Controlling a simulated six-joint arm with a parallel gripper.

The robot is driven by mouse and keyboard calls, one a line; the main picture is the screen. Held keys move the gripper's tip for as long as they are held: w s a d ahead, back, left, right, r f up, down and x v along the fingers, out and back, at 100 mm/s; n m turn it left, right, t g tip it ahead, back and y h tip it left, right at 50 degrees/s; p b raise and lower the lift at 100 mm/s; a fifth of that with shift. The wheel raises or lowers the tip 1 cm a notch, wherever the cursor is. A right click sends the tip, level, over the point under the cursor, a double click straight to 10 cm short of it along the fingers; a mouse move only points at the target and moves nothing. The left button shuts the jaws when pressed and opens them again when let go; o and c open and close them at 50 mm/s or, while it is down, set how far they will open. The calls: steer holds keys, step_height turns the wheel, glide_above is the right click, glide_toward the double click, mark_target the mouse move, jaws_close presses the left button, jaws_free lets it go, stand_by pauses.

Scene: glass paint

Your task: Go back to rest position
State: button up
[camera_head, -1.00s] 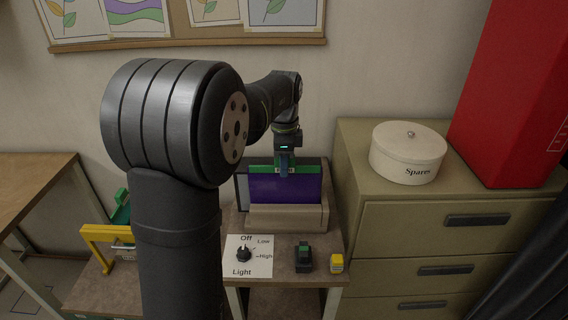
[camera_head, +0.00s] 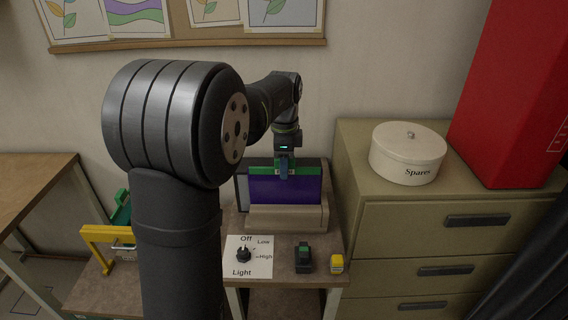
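My gripper (camera_head: 284,172) hangs at the end of my arm, pointing down in front of the upright panel. The panel (camera_head: 310,188) has a purple face with a green top strip and stands in a beige holder (camera_head: 286,217) on the small table. The gripper's fingers overlap the green strip in the picture. They are too small to tell whether they are open or shut, or whether they touch the panel.
A light switch knob (camera_head: 244,254), a black-and-green block (camera_head: 303,257) and a yellow block (camera_head: 337,263) stand at the table's front. A drawer cabinet (camera_head: 385,222) with a round Spares tin (camera_head: 407,154) is at right. A yellow frame (camera_head: 103,234) is at lower left.

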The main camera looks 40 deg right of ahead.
steer(key=shift+f, duration=0.25)
steer(key=o, duration=0.3)
steer(key=shift+w+r, duration=0.1)
steer(key=shift+r, duration=0.4)
steer(key=shift+o, duration=0.2)
steer(key=shift+r, duration=3.2)
steer(key=shift+f, duration=0.1)
step_height(320, 180, down, 7)
steer(key=shift+r, duration=0.1)
steer(key=shift+a, duration=0.1)
